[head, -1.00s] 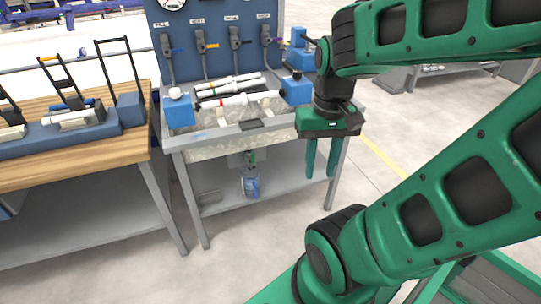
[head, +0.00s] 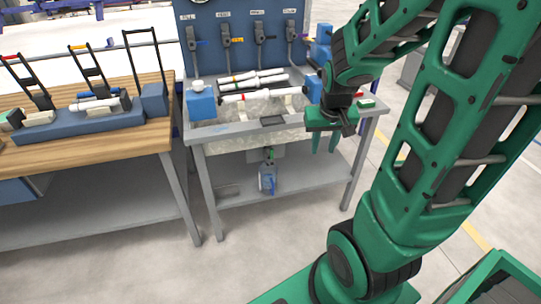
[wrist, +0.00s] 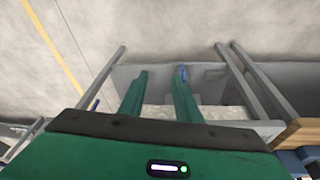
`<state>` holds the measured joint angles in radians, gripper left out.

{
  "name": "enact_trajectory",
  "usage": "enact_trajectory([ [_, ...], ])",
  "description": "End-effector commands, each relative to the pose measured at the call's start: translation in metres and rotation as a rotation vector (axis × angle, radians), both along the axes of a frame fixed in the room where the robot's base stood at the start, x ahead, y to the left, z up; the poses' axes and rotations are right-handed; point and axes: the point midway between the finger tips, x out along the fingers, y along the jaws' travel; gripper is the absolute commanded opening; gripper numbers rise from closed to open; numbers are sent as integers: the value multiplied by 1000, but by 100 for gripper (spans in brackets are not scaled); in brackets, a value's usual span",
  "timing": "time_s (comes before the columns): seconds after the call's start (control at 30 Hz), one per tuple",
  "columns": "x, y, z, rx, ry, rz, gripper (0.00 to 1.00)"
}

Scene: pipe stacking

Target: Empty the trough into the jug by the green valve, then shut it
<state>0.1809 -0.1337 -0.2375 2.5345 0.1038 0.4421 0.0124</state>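The trough (head: 236,139) is a pale, clear-walled basin set in the grey bench, below its front rim. The green valve (head: 269,154) shows as a small green part under the trough. The jug (head: 267,182), bluish and small, stands below the valve on the lower shelf; whether it holds liquid cannot be told. My gripper (head: 324,150) points down at the front right of the bench, right of the valve and higher than the jug. Its two fingers are apart with nothing between them, also in the wrist view (wrist: 160,85). The right finger partly covers a blue thing there.
White pipes (head: 262,95) lie across the trough between blue blocks (head: 201,104). A wooden table (head: 145,135) with a blue rack stands left. Bench legs (head: 356,172) flank the shelf (head: 240,195). The floor in front is clear.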

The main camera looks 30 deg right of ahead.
Motion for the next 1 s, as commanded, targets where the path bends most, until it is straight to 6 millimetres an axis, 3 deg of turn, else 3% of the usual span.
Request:
enact_trajectory([
  [0.2,76,-18,-49,-84,-132,45,30],
  [0.5,161,-27,-114,-178,-343,109,30],
  [0.8,211,-19,-178,-244,-561,167,30],
  [1.0,223,-8,-214,-275,-703,196,30],
])
